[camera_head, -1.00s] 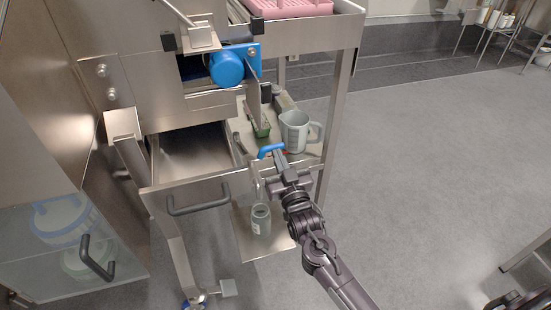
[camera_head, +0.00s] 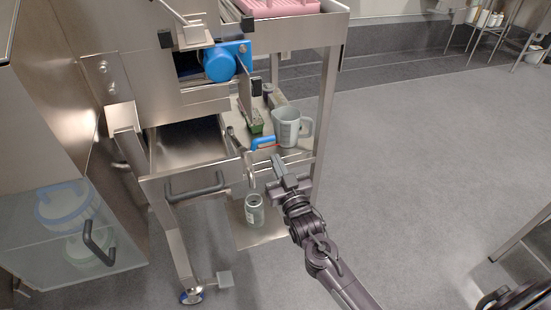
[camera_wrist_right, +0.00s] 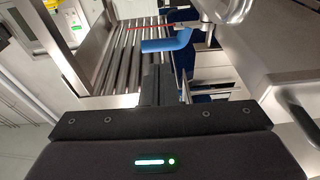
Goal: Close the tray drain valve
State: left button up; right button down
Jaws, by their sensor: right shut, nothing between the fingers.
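The drain valve's blue lever handle (camera_head: 262,143) sits beside the steel tray (camera_head: 188,146), above a thin drain pipe (camera_head: 251,176). The handle lies roughly level in the head view. In the right wrist view the blue handle (camera_wrist_right: 168,44) is just beyond the fingers and shows a bent end toward a metal stem. My right gripper (camera_head: 277,163) is shut and empty, just below and right of the handle, with a small gap seen between them. Its dark fingers (camera_wrist_right: 160,82) point at the handle in the wrist view. My left gripper is not in view.
A glass jar (camera_head: 254,210) stands on a low shelf under the pipe. A grey measuring jug (camera_head: 286,128) and a green item (camera_head: 256,126) sit on the shelf behind the handle. A steel cart post (camera_head: 326,120) rises to the right. Open floor lies further right.

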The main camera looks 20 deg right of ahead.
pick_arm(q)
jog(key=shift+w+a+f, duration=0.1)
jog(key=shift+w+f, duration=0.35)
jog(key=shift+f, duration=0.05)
pick_arm(e)
jog(key=v, duration=0.8)
jog(key=shift+s+f, duration=0.2)
jog(key=shift+f, duration=0.1)
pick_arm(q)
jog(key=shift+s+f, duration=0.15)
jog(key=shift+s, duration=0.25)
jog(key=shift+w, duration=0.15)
